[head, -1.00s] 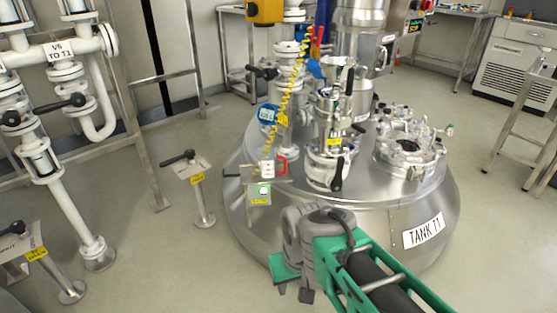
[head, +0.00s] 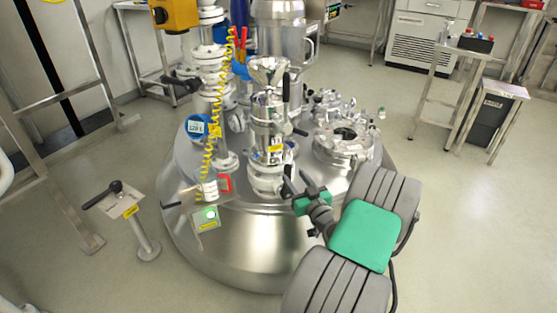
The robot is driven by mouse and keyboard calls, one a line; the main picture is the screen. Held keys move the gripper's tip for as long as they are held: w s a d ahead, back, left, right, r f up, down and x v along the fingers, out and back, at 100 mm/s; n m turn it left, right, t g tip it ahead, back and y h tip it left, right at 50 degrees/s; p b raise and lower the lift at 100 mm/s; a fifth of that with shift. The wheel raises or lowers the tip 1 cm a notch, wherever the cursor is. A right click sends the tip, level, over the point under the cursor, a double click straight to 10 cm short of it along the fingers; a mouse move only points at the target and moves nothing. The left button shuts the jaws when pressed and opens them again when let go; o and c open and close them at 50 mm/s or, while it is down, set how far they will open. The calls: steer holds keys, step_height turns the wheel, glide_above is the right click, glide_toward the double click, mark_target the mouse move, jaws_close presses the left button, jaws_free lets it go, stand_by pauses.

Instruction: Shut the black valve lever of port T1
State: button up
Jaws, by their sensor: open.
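The silver port column (head: 270,125) stands upright on the steel tank, with a yellow label (head: 275,149) on its lower part. A black lever (head: 287,87) points upward on the upper right of this column. A shorter black handle (head: 300,131) sticks out to the right near the label. I cannot read which one is marked T1. My gripper (head: 298,184) is open beside the column's lower right, close to its base flange. Dark narrow parts overlap there, so I cannot tell finger from lever or whether they touch. The lower lever seen earlier is not clearly distinguishable.
A blue gauge (head: 198,126) and yellow coiled cable (head: 208,140) stand left of the column. A flanged manway (head: 345,146) is to the right. A floor post with a black lever (head: 118,187) stands at left. Open floor lies right of the tank.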

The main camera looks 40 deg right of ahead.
steer(key=x, duration=0.8)
steer(key=shift+w+a, duration=0.1)
steer(key=shift+a, duration=0.3)
jaws_close()
stand_by(0.8)
